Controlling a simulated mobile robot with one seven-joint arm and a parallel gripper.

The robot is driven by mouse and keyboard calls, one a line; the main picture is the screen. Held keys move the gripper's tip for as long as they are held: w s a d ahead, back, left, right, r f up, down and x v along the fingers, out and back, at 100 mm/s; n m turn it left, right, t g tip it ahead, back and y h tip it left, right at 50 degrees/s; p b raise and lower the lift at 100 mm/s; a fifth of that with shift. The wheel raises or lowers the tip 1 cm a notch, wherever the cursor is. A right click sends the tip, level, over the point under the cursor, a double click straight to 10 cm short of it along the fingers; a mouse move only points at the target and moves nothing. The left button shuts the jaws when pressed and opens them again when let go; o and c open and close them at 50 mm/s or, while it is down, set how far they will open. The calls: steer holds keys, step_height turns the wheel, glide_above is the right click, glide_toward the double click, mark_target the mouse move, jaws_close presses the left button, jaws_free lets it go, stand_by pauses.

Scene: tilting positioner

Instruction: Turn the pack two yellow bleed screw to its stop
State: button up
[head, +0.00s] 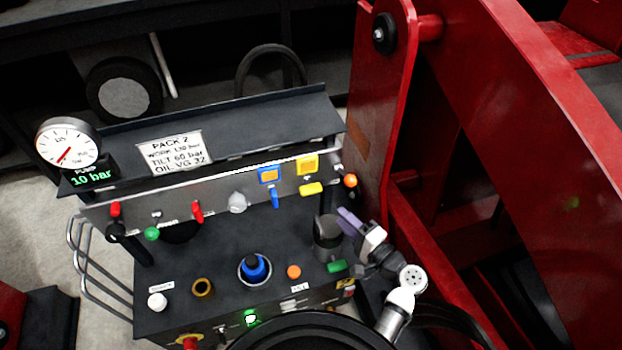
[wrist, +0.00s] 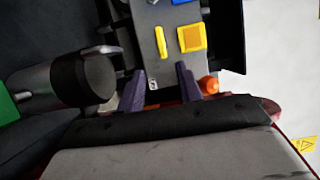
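The pack two panel (head: 226,187) carries a sign (head: 170,152) reading PACK 2. Near its right end is a small yellow winged handle (head: 311,189), lying nearly level below a yellow square plate (head: 307,164). I take this handle as the bleed screw. In the wrist view the yellow handle (wrist: 160,42) stands beside the yellow plate (wrist: 192,38), ahead of my fingertips. My gripper (head: 350,220) is below and right of the handle in the head view. In the wrist view my gripper (wrist: 160,85) has its purple fingers apart with nothing between them, clear of the handle.
An orange knob (wrist: 209,85) is close to the right finger. A dark cylinder (head: 326,235) stands left of my gripper. A blue handle (head: 275,198) is left of the yellow one. A red machine frame (head: 385,120) rises at right. The display (head: 91,178) reads 10 bar.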

mark_target(314, 192)
steer(key=p+x, duration=0.3)
steer(key=x, duration=0.9)
steer(key=shift+s+a+r, duration=0.15)
steer(key=shift+r, duration=0.05)
steer(key=shift+w+a+f+p, duration=0.1)
steer(key=shift+w+a+p, duration=0.2)
steer(key=shift+w+a, duration=0.15)
steer(key=shift+c, duration=0.3)
jaws_close()
